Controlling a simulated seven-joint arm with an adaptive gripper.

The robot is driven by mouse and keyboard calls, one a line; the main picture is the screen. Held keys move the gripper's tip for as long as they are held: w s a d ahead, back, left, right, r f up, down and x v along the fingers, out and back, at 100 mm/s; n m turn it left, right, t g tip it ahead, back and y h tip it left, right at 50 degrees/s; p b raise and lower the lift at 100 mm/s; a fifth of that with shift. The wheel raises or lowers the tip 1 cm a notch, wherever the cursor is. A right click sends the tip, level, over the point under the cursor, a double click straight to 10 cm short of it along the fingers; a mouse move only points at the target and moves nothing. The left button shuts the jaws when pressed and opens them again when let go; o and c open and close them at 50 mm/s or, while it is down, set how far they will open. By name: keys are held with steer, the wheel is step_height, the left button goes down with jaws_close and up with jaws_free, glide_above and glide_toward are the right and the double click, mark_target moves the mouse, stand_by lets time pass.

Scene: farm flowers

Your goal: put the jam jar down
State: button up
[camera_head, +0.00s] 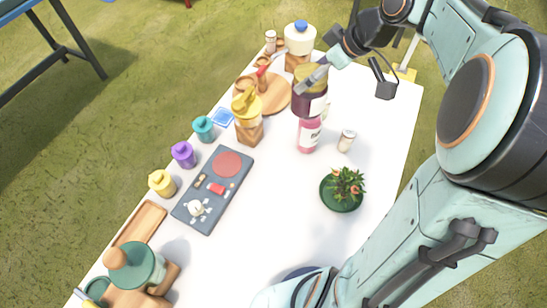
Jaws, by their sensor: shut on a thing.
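The jam jar (309,104) is a dark purple-red jar with a pale label and a yellowish lid. It is upright near the far end of the white table (285,215). My gripper (313,80) reaches in from the upper right and is shut on the jar at its lid. The jar overlaps a pink bottle (308,142) in the picture and hides its top. I cannot tell whether the jar's base is above the table or touching something, as the bottle is in line with it.
A small shaker (346,140) and a potted plant (342,195) stand right of the pink bottle. A yellow-topped dispenser (248,117), a round wooden board (277,97) and a white pot (300,39) are close by. A grey tray (207,215) lies left. The table's middle front is clear.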

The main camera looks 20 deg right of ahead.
steer(key=s+a+n+g+y, duration=0.2)
steer(key=s+a+n+g, duration=0.15)
steer(key=a+n, duration=0.3)
steer(key=shift+t, duration=0.25)
steer(key=f, duration=2.3)
steer(key=shift+a, duration=0.25)
steer(key=shift+f, duration=0.15)
steer(key=o, duration=1.2)
steer(key=shift+o, duration=0.2)
